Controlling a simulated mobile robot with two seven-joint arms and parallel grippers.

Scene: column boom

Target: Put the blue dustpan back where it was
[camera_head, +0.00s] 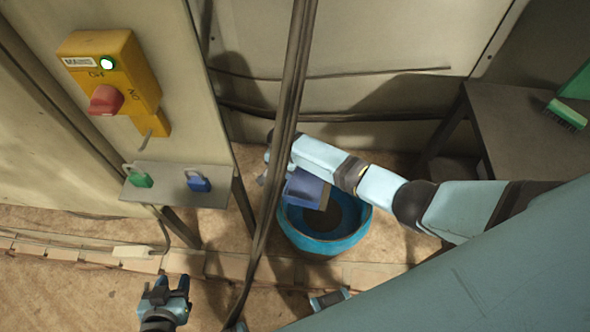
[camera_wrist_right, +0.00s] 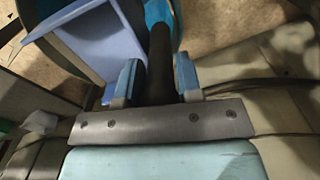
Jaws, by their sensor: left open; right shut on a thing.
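The blue dustpan (camera_head: 305,189) is above the round blue tub (camera_head: 322,244), in front of its opening, in the head view. Its blue-violet pan (camera_wrist_right: 97,40) fills the upper left of the right wrist view. My right gripper (camera_wrist_right: 159,78) is shut on a dark handle beside the pan; where handle and pan join is unclear. In the head view my right gripper (camera_head: 272,170) is partly hidden behind the cables and its own arm. My left gripper (camera_head: 170,290) is open and empty at the lower left, well away from the dustpan.
Dark cables (camera_head: 285,130) hang in front of the tub. A yellow switch box (camera_head: 120,75) with a red knob is on the left panel. A small shelf (camera_head: 165,172) holds a green and a blue padlock. A dark table (camera_head: 520,135) with a green brush (camera_head: 567,113) stands right.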

